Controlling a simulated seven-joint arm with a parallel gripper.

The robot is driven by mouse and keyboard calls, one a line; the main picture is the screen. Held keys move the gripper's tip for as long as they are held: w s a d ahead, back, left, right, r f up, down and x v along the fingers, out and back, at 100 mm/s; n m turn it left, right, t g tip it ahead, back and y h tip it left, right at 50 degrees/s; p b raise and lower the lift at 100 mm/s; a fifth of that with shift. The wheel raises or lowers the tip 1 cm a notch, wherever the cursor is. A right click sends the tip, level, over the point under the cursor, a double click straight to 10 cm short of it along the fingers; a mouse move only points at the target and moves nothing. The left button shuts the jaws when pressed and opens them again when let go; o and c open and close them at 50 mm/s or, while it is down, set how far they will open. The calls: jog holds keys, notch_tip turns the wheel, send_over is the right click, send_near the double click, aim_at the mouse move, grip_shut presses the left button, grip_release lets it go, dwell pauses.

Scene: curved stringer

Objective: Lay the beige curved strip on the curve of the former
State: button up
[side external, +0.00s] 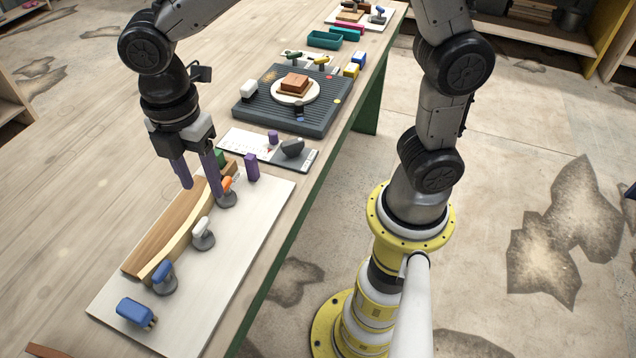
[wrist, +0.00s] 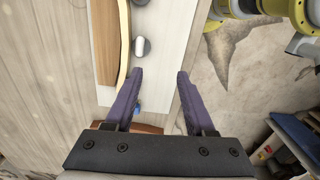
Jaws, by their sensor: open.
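The former (side external: 165,231) is a brown wooden block with a curved side, on a pale board (side external: 232,262). The beige curved strip (side external: 180,239) lies along that curved side and appears to follow it; I cannot tell whether it touches all along. In the wrist view the former (wrist: 105,45) and strip (wrist: 124,35) are at upper left. My gripper (side external: 203,190) points down by the far end of the former, open, with two purple fingers apart and nothing seen between them. In the wrist view my gripper (wrist: 160,73) is right of the strip, over the board's edge.
Clamps with orange (side external: 228,184), white (side external: 202,228) and blue (side external: 162,271) handles stand along the strip. A blue block (side external: 135,312) lies at the near end; a purple block (side external: 252,166) stands at the far end. Beyond are a card (side external: 240,143) and a ribbed grey tray (side external: 322,118).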

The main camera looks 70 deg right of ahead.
jog(key=s+d+f, duration=0.1)
jog(key=s+d, duration=0.2)
jog(key=s, duration=0.5)
jog(key=s+d+f, duration=0.2)
jog(key=s+d, duration=0.2)
jog(key=s, duration=0.4)
jog(key=shift+s+d+m, duration=0.25)
jog(key=shift+d+m, duration=0.05)
jog(key=shift+m, duration=0.1)
jog(key=d+r+m+t, duration=0.5)
jog(key=d+r+m, duration=0.4)
jog(key=m, duration=0.9)
jog(key=shift+w+d+r+t, duration=0.3)
jog(key=shift+w+d, duration=0.15)
jog(key=shift+d, duration=0.15)
